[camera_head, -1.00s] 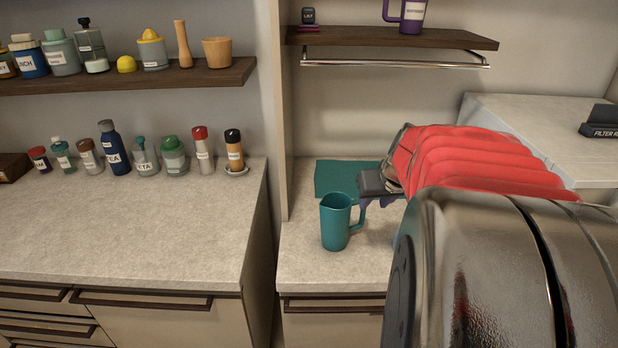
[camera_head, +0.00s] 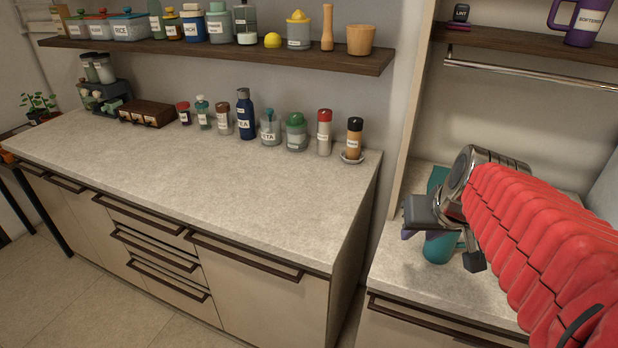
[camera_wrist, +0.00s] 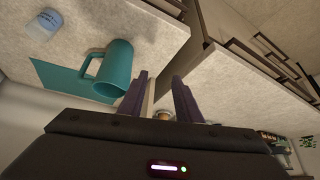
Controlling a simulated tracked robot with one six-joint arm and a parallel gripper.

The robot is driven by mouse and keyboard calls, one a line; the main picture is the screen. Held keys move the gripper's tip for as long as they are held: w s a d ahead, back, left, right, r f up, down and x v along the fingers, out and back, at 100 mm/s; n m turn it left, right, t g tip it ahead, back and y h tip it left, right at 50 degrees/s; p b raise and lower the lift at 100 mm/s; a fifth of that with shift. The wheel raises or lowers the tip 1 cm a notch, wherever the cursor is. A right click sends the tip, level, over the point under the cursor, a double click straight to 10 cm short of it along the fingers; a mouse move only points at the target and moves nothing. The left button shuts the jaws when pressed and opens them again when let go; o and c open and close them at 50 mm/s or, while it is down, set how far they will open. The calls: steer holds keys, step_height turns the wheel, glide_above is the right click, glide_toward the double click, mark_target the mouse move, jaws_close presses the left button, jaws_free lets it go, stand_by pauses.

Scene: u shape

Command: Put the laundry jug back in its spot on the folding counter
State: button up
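The teal laundry jug (camera_head: 438,247) stands on the folding counter (camera_head: 405,262), mostly hidden behind my gripper (camera_head: 440,234) in the head view. In the wrist view the jug (camera_wrist: 118,62) shows whole, with its handle on the left, beside the left finger and outside the gap. My gripper (camera_wrist: 163,84) is open in the wrist view, its two purple fingers apart with nothing held between them. A flat teal mat (camera_wrist: 62,82) lies on the counter by the jug's handle side. Part of the mat (camera_head: 437,179) shows behind my gripper in the head view.
A white and blue container (camera_wrist: 45,24) stands near the jug. A tall panel (camera_head: 408,130) divides the folding counter from the long counter (camera_head: 200,180), whose back edge holds several jars. A shelf (camera_head: 520,48) with a purple mug (camera_head: 577,20) and a rail (camera_head: 520,72) hang above.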

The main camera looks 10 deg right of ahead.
steer(key=s+a+n, duration=0.1)
steer(key=s+a, duration=0.3)
steer(key=a, duration=0.3)
steer(key=s+a+f+n+y, duration=0.1)
steer(key=s+a+n, duration=0.1)
steer(key=s+a, duration=0.3)
steer(key=a, duration=0.3)
steer(key=shift+a+f, duration=0.2)
steer(key=shift+a, duration=0.05)
steer(key=shift+s+d, duration=0.1)
